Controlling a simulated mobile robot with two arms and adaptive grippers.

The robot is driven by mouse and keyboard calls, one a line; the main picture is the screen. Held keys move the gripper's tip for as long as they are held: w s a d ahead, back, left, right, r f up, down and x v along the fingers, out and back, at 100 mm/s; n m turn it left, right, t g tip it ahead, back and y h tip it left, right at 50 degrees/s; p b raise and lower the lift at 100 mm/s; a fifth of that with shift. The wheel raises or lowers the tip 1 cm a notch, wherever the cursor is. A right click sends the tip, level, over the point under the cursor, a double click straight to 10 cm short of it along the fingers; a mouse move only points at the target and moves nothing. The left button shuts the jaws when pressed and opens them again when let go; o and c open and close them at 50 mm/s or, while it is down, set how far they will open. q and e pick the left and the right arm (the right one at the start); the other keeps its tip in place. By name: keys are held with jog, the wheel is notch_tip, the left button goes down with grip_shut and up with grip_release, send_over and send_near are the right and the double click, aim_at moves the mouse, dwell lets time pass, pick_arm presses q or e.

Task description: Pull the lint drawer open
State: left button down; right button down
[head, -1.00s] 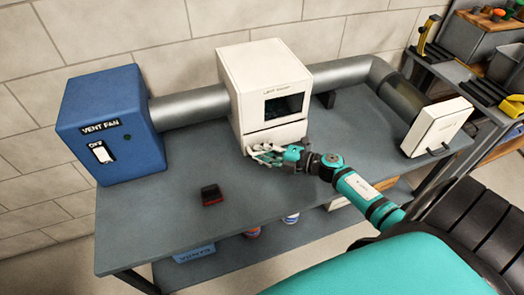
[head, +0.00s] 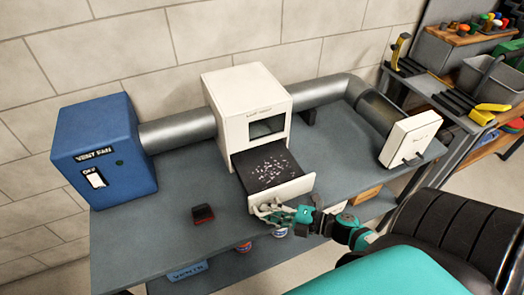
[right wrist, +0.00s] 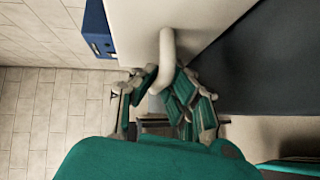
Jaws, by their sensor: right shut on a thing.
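The lint drawer (head: 268,171) is pulled out from the lower front of the white lint box (head: 247,103). Its dark floor carries many pale lint specks. My right gripper (head: 266,209) is at the drawer's white front panel, near the table's front edge. In the right wrist view, my right gripper (right wrist: 165,92) is closed around the pale curved handle (right wrist: 167,48) on the white panel. The handle is hidden behind the fingers in the head view. My left gripper is not in view.
A blue vent fan box (head: 104,150) with its switch at OFF stands on the left of the grey table (head: 150,235). A small dark red and black object (head: 203,214) lies left of the drawer. A white hinged-looking panel (head: 409,138) stands at the right end of the duct.

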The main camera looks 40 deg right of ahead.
jog(key=shift+s+a+r, duration=0.15)
jog(key=shift+s, duration=0.65)
jog(key=shift+w, duration=0.1)
jog(key=c, duration=1.4)
grip_release()
jog(key=v, duration=1.2)
